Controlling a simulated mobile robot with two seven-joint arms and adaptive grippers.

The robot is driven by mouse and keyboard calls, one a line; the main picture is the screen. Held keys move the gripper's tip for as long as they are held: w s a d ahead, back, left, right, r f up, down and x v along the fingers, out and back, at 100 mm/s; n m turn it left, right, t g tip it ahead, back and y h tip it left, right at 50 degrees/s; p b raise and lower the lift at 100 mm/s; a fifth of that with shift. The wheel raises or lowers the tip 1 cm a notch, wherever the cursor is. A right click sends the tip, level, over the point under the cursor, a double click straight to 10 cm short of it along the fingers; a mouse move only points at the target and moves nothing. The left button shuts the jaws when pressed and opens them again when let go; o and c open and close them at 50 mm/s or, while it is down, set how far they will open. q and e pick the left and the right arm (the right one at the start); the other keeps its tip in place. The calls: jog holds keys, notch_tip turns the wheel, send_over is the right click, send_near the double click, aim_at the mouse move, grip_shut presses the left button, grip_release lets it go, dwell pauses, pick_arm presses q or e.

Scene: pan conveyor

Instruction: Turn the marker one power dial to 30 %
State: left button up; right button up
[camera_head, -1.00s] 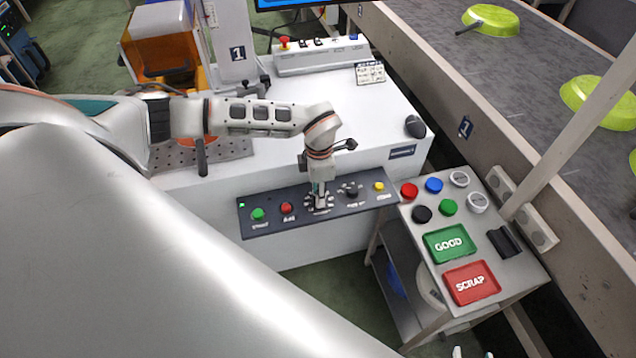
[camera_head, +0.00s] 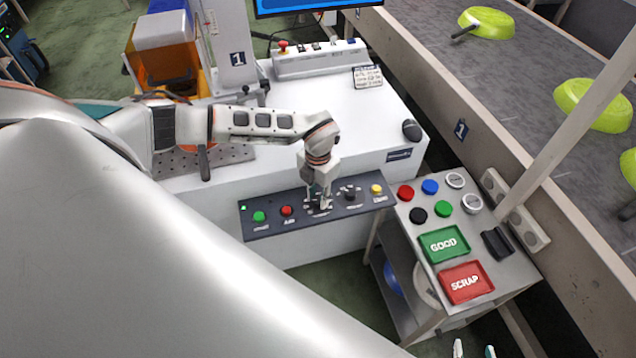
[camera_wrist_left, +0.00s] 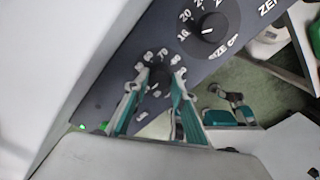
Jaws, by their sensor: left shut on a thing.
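The marker's control panel (camera_head: 268,225) runs along the front of the white machine marked 1. My left gripper (camera_head: 319,204) points down at the panel, its fingers shut on the power dial. In the left wrist view the black dial (camera_wrist_left: 158,76) sits between the two teal-padded fingers (camera_wrist_left: 160,98), with white scale numbers around it. Its exact setting is too small and partly covered to read. A second dial (camera_head: 351,192), with size markings, is to the right; it is large in the wrist view (camera_wrist_left: 208,27). My right gripper (camera_head: 474,351) shows only two separated fingertips at the bottom edge.
Green (camera_head: 259,217), red (camera_head: 287,211) and yellow (camera_head: 376,189) buttons flank the dials. At right stands a side table with a green GOOD tray (camera_head: 444,243) and red SCRAP tray (camera_head: 466,282). A conveyor (camera_head: 520,75) with green pans runs behind it.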

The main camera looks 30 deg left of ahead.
aim_at(318, 199)
dwell(0.4)
pick_arm(q)
jog(key=o, duration=1.1)
notch_tip(318, 199, up, 12)
